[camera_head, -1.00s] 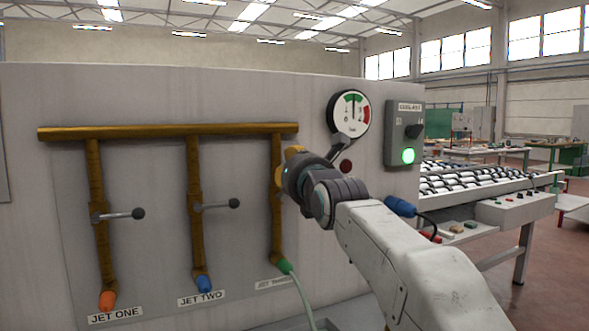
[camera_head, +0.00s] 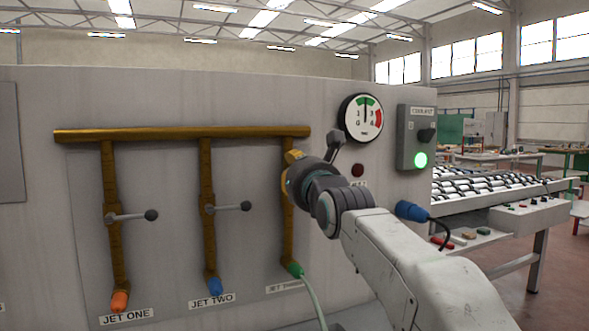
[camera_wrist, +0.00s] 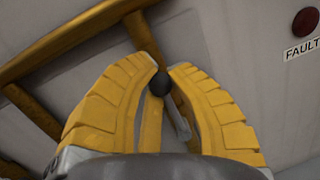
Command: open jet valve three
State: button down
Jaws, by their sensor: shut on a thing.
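Jet valve three is the right-hand brown pipe (camera_head: 288,246), ending in a green fitting (camera_head: 295,270) with a pale hose. In the head view my gripper (camera_head: 292,163) covers its upper part and hides its lever. In the wrist view the yellow fingers (camera_wrist: 160,82) are closed around the lever's black ball knob (camera_wrist: 158,86). A short grey piece of the lever (camera_wrist: 180,122) shows between the fingers. The lever's exact angle cannot be told. The jet one lever (camera_head: 130,216) and jet two lever (camera_head: 228,207) stick out about level to the right.
A brown header pipe (camera_head: 180,133) runs across the top of the panel. Right of my gripper are a pressure gauge (camera_head: 362,118), a red fault light (camera_head: 358,170) and a coolant box (camera_head: 416,137) with a lit green light. A roller conveyor (camera_head: 490,183) stands further right.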

jog(key=c, duration=1.1)
grip_release()
jog(key=shift+s, duration=0.1)
jog(key=shift+v, duration=5.95)
